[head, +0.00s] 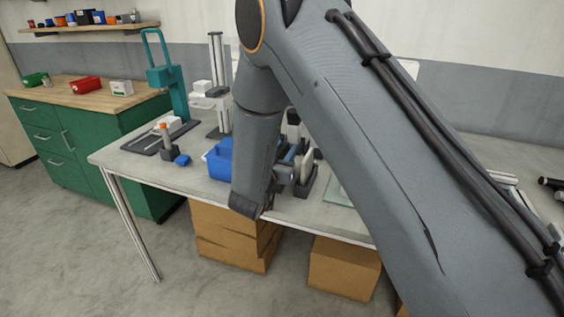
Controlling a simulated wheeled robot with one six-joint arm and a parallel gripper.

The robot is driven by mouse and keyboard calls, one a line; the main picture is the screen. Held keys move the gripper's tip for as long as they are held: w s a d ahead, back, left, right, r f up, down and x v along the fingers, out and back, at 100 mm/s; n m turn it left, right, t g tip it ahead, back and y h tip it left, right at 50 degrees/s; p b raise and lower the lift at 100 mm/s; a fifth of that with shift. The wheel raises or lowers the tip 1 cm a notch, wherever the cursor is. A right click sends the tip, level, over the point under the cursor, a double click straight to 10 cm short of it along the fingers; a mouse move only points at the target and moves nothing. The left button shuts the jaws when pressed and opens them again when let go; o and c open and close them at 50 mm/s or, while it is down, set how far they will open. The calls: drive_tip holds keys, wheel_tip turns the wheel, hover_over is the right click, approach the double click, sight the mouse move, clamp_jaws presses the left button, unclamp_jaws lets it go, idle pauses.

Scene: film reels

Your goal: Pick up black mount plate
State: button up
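I cannot make out a black mount plate for certain. A flat dark plate (155,138) lies at the left of the grey workbench, beneath the teal press. Dark parts (306,182) show on the bench just right of my arm's end, partly hidden behind it. My arm reaches down from the upper right and covers the middle of the bench. My wrist is over the bench's front edge, left of those dark parts. My gripper's fingertips cannot be picked out, so its opening and contents are unclear.
A blue bin (219,160) stands left of my arm. The teal press (164,72) and a grey column stand (216,85) rise behind. Cardboard boxes (343,268) sit below the bench (120,157). A green cabinet (75,145) stands at left. The left floor is clear.

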drive_tip(key=shift+w+d, duration=0.2)
drive_tip(key=shift+w, duration=0.45)
clamp_jaws()
drive_tip(key=shift+r, duration=0.15)
